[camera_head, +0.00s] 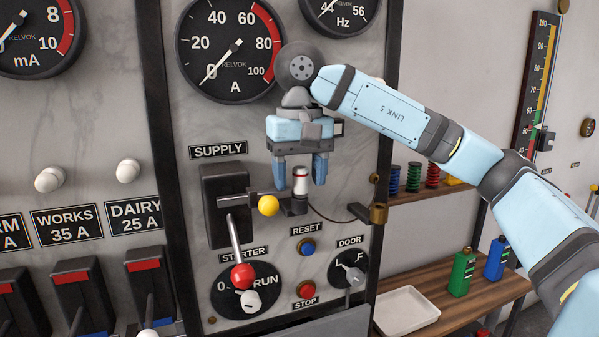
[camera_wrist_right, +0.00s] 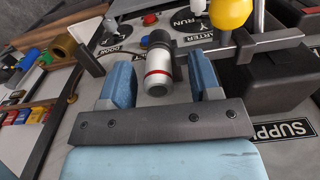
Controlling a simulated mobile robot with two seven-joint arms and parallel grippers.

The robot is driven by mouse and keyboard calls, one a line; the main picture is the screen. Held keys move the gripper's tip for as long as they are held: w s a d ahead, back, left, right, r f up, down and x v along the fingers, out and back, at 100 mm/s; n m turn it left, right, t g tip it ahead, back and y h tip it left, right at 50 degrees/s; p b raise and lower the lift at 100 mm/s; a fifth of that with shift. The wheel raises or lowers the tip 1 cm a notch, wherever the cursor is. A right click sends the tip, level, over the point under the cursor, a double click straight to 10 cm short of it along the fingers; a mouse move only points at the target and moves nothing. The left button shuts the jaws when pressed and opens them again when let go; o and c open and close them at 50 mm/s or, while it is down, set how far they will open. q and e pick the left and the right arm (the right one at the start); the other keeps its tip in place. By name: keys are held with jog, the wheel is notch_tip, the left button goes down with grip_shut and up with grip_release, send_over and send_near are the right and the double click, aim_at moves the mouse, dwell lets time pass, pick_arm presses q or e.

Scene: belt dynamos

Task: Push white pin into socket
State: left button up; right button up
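The white pin (camera_head: 300,180) has a red band and stands upright over a dark socket block (camera_head: 294,206) on the panel's bracket. It also shows in the right wrist view (camera_wrist_right: 158,70), with its far end at a dark grey cylindrical part (camera_wrist_right: 160,40). How deep it sits cannot be told. My right gripper (camera_head: 300,184) points down with its two blue fingers on either side of the pin. In the right wrist view (camera_wrist_right: 162,80) gaps show between the fingers and the pin, so it is open. My left gripper is not in view.
Close to the pin are a yellow ball knob (camera_head: 268,205), a red-knobbed lever (camera_head: 242,275) and a black supply box (camera_head: 226,205). Gauges hang above; a shelf (camera_head: 450,305) with bottles stands right.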

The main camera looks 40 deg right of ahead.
aim_at(299, 168)
jog(key=shift+f, duration=0.1)
jog(key=shift+r, duration=0.2)
notch_tip(299, 168, up, 14)
jog(key=p, duration=0.1)
jog(key=shift+f+p, duration=0.2)
jog(key=shift+p, duration=0.1)
dwell(0.4)
